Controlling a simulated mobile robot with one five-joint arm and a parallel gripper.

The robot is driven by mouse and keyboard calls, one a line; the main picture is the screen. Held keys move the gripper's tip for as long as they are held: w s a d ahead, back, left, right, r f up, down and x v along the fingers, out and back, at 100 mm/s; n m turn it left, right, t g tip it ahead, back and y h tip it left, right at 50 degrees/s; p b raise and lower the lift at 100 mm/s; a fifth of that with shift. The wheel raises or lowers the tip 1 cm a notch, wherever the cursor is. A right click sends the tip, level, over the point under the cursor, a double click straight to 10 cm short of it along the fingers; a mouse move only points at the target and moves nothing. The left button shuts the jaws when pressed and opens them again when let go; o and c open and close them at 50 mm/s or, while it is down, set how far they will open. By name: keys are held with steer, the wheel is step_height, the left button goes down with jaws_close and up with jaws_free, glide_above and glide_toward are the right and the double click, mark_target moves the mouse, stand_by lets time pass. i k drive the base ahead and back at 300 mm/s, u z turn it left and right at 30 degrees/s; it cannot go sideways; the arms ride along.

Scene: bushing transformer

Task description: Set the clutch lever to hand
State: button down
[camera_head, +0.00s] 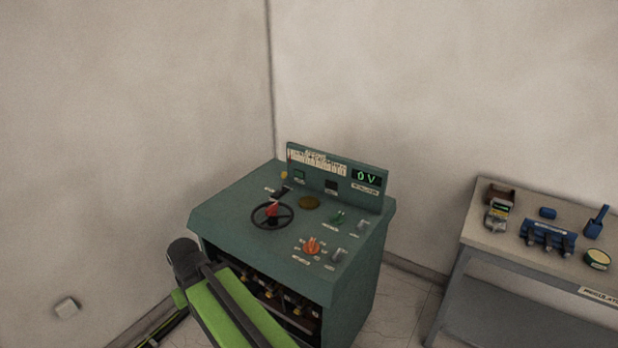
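A green control cabinet (235,205) stands near the room corner, with a sloping top and an upright back panel (375,203). On the top is a black handwheel (257,217) with a red part (272,210) at its middle. Just behind the wheel is a small dark lever-like part (281,192) beside small pale labels, with a yellow knob (284,175) above it. I cannot tell for sure which part is the clutch lever, nor read its labels or setting. My green and black arm shows in front of the cabinet at the lower left. My gripper's fingertips do not show.
An orange knob (313,246), a green knob (338,217) and grey switches share the cabinet top. The display (367,177) reads 0 V. The cabinet's front is open below. A grey table (480,236) with several tools stands right, across a floor gap.

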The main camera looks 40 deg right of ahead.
mark_target(283, 175)
steer(key=z, duration=0.05)
steer(key=i, duration=1)
